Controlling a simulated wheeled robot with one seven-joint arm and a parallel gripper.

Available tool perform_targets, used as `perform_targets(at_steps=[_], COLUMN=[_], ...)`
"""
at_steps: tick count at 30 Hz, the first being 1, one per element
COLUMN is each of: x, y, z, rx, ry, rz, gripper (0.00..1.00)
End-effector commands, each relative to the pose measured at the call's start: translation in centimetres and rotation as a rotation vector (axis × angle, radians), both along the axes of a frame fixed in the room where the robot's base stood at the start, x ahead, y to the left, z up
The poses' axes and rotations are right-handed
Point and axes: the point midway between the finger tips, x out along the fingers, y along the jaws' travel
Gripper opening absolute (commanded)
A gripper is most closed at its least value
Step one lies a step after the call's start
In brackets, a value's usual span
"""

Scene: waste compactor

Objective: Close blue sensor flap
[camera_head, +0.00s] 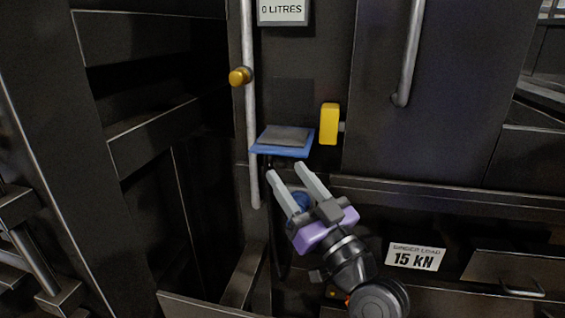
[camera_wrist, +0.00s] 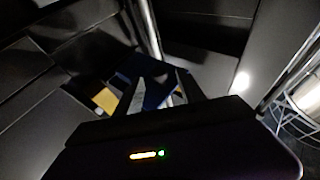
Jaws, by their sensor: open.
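The blue sensor flap (camera_head: 264,150) sticks out from the dark front panel in the head view, with a grey plate (camera_head: 285,136) lying on its top. My gripper (camera_head: 294,175) is just below the flap, its two grey fingers apart and pointing up and to the left, with nothing between them. A gap shows between the fingertips and the flap in the head view, though the depth is hard to judge. In the wrist view the open fingers (camera_wrist: 158,95) reach toward a dark blue surface (camera_wrist: 152,92), which is partly hidden behind them.
A yellow block (camera_head: 329,124) sits right of the flap. A vertical grey rail (camera_head: 250,110) with an orange knob (camera_head: 240,76) runs along its left. A handle (camera_head: 409,55) is at upper right, and a 15 KN label (camera_head: 416,257) is at lower right.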

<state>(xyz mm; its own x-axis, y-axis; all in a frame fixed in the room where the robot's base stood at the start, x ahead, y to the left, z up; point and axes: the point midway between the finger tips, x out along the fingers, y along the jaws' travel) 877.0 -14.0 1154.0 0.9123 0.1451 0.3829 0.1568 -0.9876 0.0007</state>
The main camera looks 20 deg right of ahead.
Motion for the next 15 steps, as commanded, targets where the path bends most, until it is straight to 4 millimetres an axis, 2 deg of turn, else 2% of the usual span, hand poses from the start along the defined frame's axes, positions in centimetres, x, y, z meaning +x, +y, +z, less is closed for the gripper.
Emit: perform_targets(at_steps=[1,6,15], x=[0.7,2.2,2.6], y=[0.2,0.4,0.4], z=[0.6,1.0,1.0], rx=[0.000,0.000,0.000], ry=[-0.001,0.000,0.000], rz=[0.001,0.000,0.000], gripper=[0.46,0.46,0.46])
